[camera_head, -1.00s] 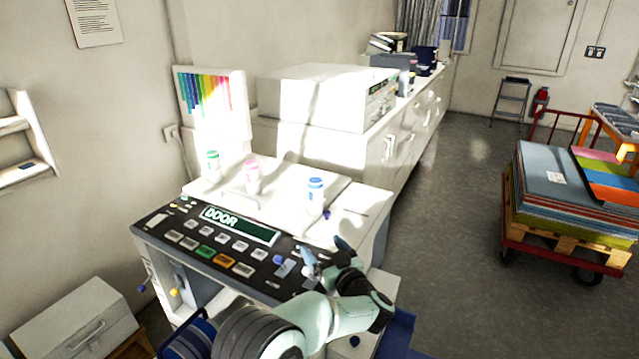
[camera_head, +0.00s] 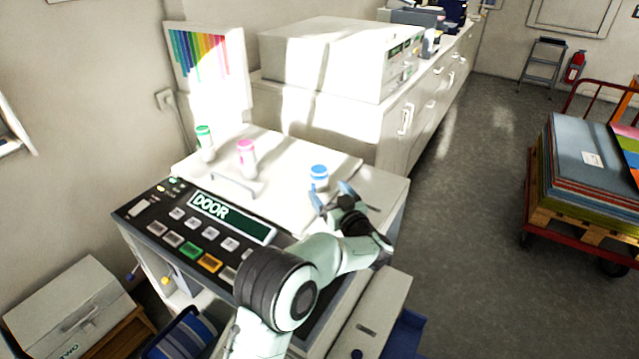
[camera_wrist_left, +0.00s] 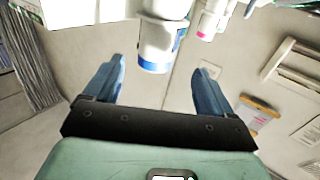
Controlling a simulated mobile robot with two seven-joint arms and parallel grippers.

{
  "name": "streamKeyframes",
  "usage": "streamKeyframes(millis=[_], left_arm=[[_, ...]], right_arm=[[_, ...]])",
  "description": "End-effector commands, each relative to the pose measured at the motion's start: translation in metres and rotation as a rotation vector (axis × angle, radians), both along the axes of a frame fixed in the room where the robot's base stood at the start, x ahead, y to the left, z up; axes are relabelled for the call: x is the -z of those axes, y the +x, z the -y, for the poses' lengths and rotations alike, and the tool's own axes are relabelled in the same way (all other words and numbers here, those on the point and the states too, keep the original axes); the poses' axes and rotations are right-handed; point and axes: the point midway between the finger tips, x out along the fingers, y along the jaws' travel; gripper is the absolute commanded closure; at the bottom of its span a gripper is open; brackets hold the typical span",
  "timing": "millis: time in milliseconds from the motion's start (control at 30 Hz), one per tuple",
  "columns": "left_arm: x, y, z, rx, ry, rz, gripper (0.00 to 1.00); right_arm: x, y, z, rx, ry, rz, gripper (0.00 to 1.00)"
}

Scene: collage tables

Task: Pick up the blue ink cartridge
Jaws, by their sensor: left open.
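The blue ink cartridge (camera_head: 319,178), white with a blue cap, stands upright on the white top of the machine (camera_head: 285,192). It also shows in the left wrist view (camera_wrist_left: 156,45), upside down, ahead of and between the two fingers. My left gripper (camera_head: 331,194) is open and empty, close to the cartridge on its near right side; its fingers also show in the left wrist view (camera_wrist_left: 154,82). I cannot tell whether a finger touches the cartridge. My right gripper is not in view.
A pink-capped cartridge (camera_head: 246,157) and a green-capped cartridge (camera_head: 205,142) stand to the left on the same top. A handle (camera_head: 238,184) rises in front of them. A control panel with a DOOR display (camera_head: 232,217) lies in front. A cart of coloured sheets (camera_head: 577,165) stands right.

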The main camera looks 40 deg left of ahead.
Motion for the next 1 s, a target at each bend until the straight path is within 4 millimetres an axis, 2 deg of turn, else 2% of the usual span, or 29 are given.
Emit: streamKeyframes(millis=[33,133,433,700,1000], left_arm=[[-0.002,0.005,-0.011,-0.003,0.002,0.0,0.16],[-0.002,0.013,-0.026,-0.002,0.002,0.001,0.16],[0.001,0.026,-0.047,-0.001,0.002,0.0,0.16],[0.004,0.045,-0.08,-0.001,0.001,0.003,0.16],[0.007,0.047,-0.084,0.001,0.001,0.0,0.16]], right_arm=[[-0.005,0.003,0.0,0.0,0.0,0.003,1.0],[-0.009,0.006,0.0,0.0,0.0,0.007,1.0],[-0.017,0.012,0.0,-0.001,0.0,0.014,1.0],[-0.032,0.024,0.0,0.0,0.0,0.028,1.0],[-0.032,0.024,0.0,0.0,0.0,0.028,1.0]])
